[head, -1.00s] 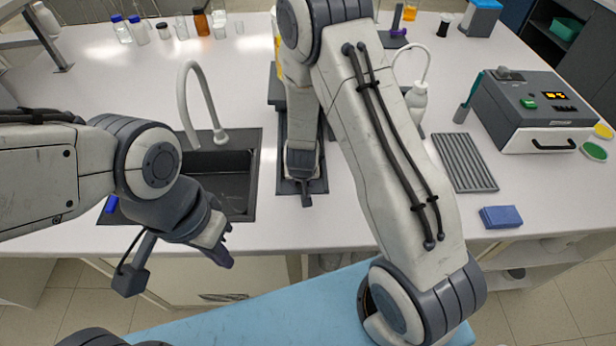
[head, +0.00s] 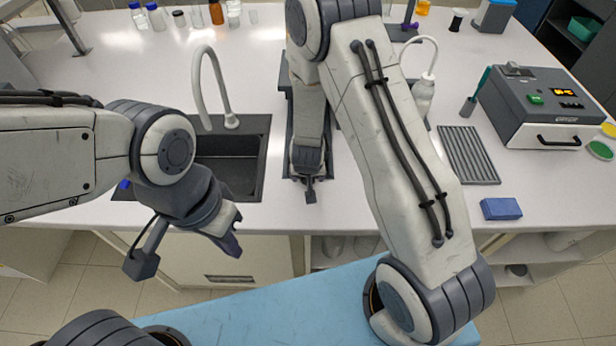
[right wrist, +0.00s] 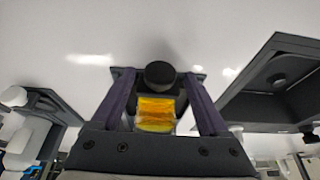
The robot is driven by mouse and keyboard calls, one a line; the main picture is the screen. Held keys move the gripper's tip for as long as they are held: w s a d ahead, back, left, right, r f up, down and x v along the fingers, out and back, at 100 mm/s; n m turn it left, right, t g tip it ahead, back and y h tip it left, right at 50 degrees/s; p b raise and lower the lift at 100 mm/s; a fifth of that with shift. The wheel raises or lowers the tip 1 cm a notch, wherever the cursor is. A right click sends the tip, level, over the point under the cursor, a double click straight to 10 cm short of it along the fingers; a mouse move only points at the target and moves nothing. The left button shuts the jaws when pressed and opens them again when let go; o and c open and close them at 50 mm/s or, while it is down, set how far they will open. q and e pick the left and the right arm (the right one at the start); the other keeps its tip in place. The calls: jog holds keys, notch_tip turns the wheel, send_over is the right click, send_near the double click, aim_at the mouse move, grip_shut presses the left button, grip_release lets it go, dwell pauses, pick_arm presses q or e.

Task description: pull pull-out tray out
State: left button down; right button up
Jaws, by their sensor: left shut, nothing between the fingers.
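A dark, long, low unit (head: 291,140) lies on the bench right of the sink, mostly hidden under my right forearm. I take the pull-out tray to be part of it, but cannot make out its edges. In the right wrist view a round black knob (right wrist: 160,73) shows between the spread fingertips of my right gripper (right wrist: 158,76), with a gap on both sides. In the head view my right wrist hides that gripper. My left gripper (head: 234,246) is shut and empty, in front of the bench edge.
A black sink (head: 230,165) with a pale curved tap (head: 203,85) is at the left. A ribbed grey rack (head: 468,155), a blue block (head: 501,208) and a grey machine (head: 545,105) stand right. Bottles line the back. The bench between unit and sink is narrow.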

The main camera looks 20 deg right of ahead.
pick_arm(q)
notch_tip(320, 180, up, 3)
jog(key=p, duration=0.2)
jog(key=shift+f+p, duration=0.1)
jog(key=shift+p, duration=0.3)
pick_arm(e)
jog(key=v, duration=1)
jog(key=shift+r, duration=0.25)
jog(key=shift+a, duration=0.1)
